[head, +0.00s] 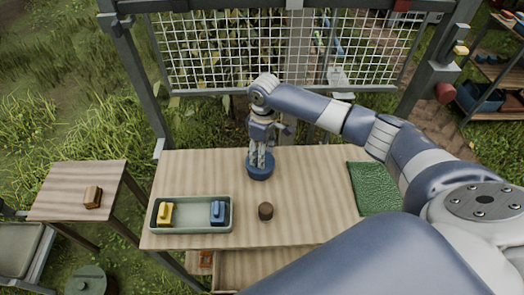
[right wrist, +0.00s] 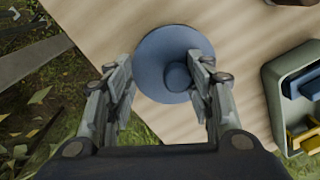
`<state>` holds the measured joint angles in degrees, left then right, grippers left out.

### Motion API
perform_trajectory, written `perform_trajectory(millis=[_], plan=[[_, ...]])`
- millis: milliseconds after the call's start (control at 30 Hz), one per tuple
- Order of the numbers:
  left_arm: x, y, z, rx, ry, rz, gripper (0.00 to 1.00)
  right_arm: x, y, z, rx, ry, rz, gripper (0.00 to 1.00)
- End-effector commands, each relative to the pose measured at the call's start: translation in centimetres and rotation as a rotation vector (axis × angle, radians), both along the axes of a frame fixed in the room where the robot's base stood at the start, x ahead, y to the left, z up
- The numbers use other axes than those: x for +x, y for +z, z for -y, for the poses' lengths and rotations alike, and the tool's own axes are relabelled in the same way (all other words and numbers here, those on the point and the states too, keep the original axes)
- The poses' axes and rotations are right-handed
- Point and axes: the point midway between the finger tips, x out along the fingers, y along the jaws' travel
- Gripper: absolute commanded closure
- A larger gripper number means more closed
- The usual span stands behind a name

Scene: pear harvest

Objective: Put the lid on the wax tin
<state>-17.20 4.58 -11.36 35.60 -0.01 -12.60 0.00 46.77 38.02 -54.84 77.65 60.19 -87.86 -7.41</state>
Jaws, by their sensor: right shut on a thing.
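A round blue lid with a raised knob (right wrist: 163,45) is at the fingertips of my right gripper (right wrist: 163,62). In the head view this blue round thing (head: 260,170) is below my right gripper (head: 261,152), over the back middle of the table. My right gripper points down and is shut on the lid. I cannot tell just where the fingers bear on it. I cannot make out a separate tin under the lid; the lid hides what is below. My left gripper is not in view.
A small dark brown round thing (head: 265,211) stands at the front middle of the wooden table (head: 310,200). A green mat (head: 378,188) lies at right. Wire mesh (head: 230,55) stands behind.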

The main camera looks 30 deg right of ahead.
Motion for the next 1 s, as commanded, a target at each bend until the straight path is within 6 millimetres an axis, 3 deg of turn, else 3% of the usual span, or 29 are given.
perform_trajectory(millis=[1000], plan=[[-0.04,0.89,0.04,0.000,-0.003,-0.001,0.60,-0.01,-0.02,-0.05,0.000,0.000,0.000,0.67]])
